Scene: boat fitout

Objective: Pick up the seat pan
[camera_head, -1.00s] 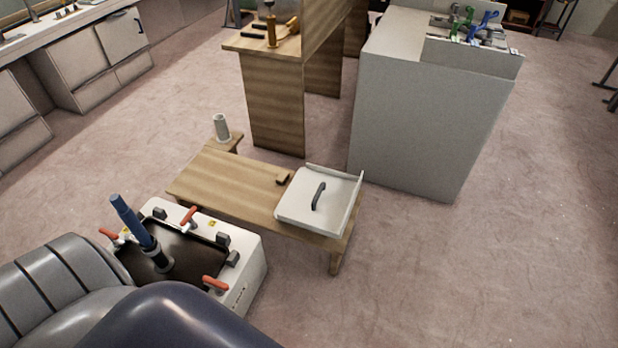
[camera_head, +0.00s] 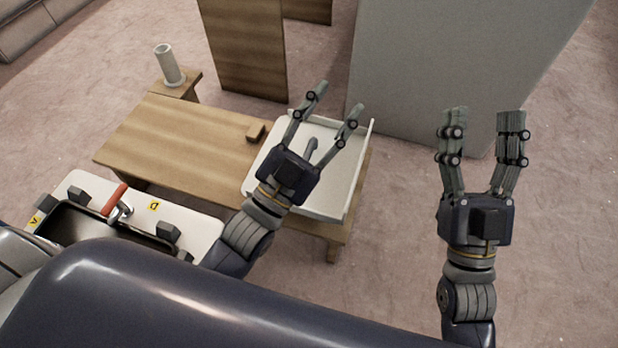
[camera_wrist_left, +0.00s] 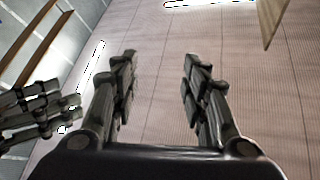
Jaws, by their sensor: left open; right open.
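The seat pan (camera_head: 341,186) appears to be the white, shallow, raised-edged tray with a dark grey handle, lying on the right end of a low wooden bench (camera_head: 170,150). My left gripper (camera_head: 337,98) is open and empty, and in the head view it overlaps the pan, hiding its middle and part of the handle. I cannot tell its height above the pan. My right gripper (camera_head: 482,112) is open and empty to the right of the bench, apart from the pan. In the left wrist view my left gripper's fingers (camera_wrist_left: 161,57) are spread with nothing between them.
A grey cylinder (camera_head: 169,65) stands on a small wooden stand behind. A white case (camera_head: 190,217) with a red-handled clamp is at lower left. A large grey cabinet (camera_head: 430,75) stands behind. Floor at right is clear.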

